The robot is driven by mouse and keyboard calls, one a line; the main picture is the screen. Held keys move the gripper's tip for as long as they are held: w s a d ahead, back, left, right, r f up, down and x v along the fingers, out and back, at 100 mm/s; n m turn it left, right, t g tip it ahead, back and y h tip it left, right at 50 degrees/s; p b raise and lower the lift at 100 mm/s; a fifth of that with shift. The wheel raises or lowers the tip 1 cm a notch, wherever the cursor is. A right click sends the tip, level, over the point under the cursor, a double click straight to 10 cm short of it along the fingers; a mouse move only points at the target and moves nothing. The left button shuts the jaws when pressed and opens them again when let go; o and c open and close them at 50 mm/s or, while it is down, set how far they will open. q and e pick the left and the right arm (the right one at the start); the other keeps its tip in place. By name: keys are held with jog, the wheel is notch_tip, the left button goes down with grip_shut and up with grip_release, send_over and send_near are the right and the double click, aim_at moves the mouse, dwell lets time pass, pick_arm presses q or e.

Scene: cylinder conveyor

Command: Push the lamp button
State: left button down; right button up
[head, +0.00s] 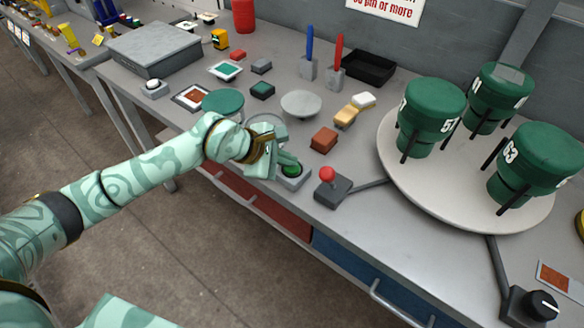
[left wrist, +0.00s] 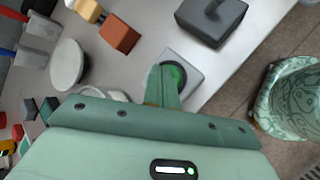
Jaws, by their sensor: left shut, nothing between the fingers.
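The button is a round green one (head: 291,170) on a small grey square base near the bench's front edge. It also shows in the left wrist view (left wrist: 177,74), bright green in a dark ring. My left gripper (head: 287,161) is shut and empty, with its fingertips at the button. In the left wrist view the fingers (left wrist: 163,72) cover the button's left part. I cannot tell whether the tips touch it or press it down. My right gripper is not in view.
A red-knobbed joystick (head: 328,175) stands just right of the button. A brown block (head: 324,139) and a pale round disc (head: 301,104) lie behind. A white turntable (head: 385,150) carries green canisters.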

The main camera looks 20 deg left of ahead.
aim_at(287, 169)
pick_arm(q)
jog(key=shift+r+p, duration=0.8)
jog(key=shift+r, duration=0.1)
notch_tip(287, 169, up, 6)
jog(key=p, duration=0.4)
jog(key=shift+p, duration=0.35)
